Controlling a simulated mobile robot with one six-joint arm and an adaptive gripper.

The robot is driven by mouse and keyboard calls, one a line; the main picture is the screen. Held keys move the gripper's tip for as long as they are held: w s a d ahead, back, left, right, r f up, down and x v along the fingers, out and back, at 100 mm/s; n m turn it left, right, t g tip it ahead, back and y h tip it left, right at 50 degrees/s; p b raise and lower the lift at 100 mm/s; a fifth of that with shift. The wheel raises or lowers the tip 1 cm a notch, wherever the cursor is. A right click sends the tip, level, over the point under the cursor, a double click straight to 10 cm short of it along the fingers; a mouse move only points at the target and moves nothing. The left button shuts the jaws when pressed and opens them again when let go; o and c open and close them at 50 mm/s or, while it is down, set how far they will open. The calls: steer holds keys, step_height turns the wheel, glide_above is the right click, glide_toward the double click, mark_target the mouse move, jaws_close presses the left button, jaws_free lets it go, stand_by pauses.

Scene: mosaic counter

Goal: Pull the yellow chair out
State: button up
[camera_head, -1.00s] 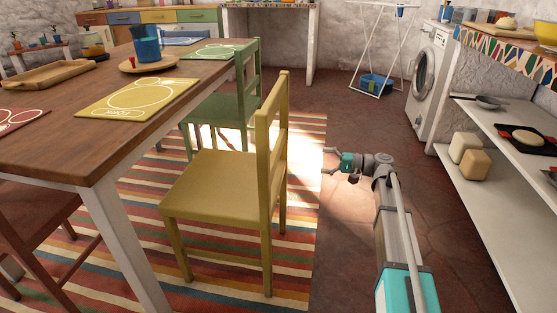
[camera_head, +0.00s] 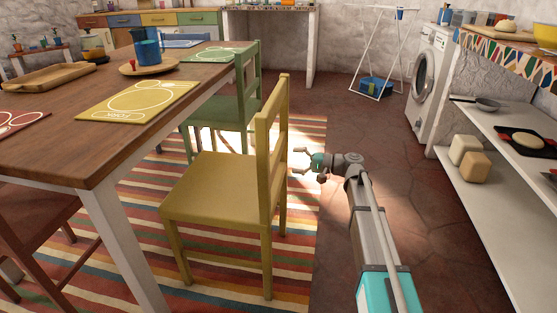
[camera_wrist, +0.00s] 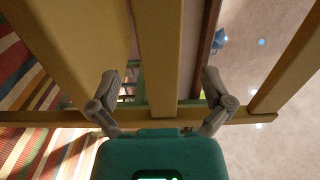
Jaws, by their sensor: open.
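The yellow chair (camera_head: 216,190) stands upright on the striped rug beside the wooden table (camera_head: 110,115), its backrest (camera_head: 270,160) on the right. My gripper (camera_head: 301,160) is open, to the right of the backrest in the head view, its fingers pointing left toward it. In the wrist view the open fingers (camera_wrist: 160,85) lie to either side of a yellow vertical slat (camera_wrist: 158,50) of the backrest, with a yellow crossbar (camera_wrist: 255,119) running across behind them. I cannot tell whether the fingers touch the wood. Nothing is gripped.
A green chair (camera_head: 225,110) stands just behind the yellow one, at the same table side. White shelves (camera_head: 510,200) with cookware run along the right. The tiled floor (camera_head: 340,270) between the rug and the shelves is clear.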

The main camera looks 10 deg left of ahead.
mark_target(275, 152)
steer(key=a, duration=0.7)
steer(key=shift+w, duration=0.1)
steer(key=shift+d, duration=0.1)
steer(key=c, duration=1.3)
steer(key=shift+o, duration=0.2)
steer(key=shift+r+p, duration=0.3)
steer(key=shift+p, duration=0.1)
steer(key=shift+r+p, duration=0.85)
steer(key=shift+r, duration=0.05)
steer(key=shift+f, duration=0.2)
